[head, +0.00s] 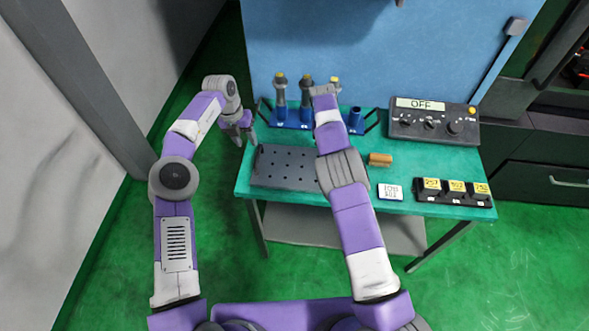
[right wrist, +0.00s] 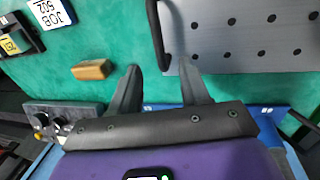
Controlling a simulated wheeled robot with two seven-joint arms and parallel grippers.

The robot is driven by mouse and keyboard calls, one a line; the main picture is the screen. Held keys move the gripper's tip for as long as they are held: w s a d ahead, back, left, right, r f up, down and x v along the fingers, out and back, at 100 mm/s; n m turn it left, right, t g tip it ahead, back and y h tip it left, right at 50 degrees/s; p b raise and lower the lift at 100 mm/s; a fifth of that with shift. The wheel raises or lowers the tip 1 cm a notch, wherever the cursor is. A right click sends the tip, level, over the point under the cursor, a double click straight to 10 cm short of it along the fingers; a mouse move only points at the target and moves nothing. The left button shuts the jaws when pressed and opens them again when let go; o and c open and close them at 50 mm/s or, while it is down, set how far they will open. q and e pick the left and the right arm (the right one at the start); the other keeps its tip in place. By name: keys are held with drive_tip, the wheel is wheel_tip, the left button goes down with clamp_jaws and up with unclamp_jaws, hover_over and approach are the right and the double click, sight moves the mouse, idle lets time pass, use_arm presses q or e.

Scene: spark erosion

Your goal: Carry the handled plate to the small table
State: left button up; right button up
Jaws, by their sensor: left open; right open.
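The handled plate is a flat grey plate (head: 283,166) with rows of dark holes, lying on the teal table (head: 375,158). My left gripper (head: 246,137) is open at the plate's far left corner; I cannot tell whether it touches. My right arm covers the plate's right end in the head view and hides my right gripper there. In the right wrist view my right gripper (right wrist: 162,83) is open and empty. The plate (right wrist: 245,38) shows there with a black handle (right wrist: 157,36) just beyond and between the fingertips, apart from them. I cannot tell which table is the small table.
A blue rack (head: 292,122) with tool holders stands at the back. A control box (head: 433,124) reading OFF is at the back right. A tan block (head: 380,159), a job card (head: 390,191) and a black tray (head: 453,200) with yellow-labelled blocks lie right. A blue panel stands behind.

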drive_tip(key=shift+a+r, duration=0.25)
drive_tip(key=shift+r, duration=0.9)
drive_tip(key=shift+a+r, duration=0.2)
drive_tip(key=shift+r, duration=0.95)
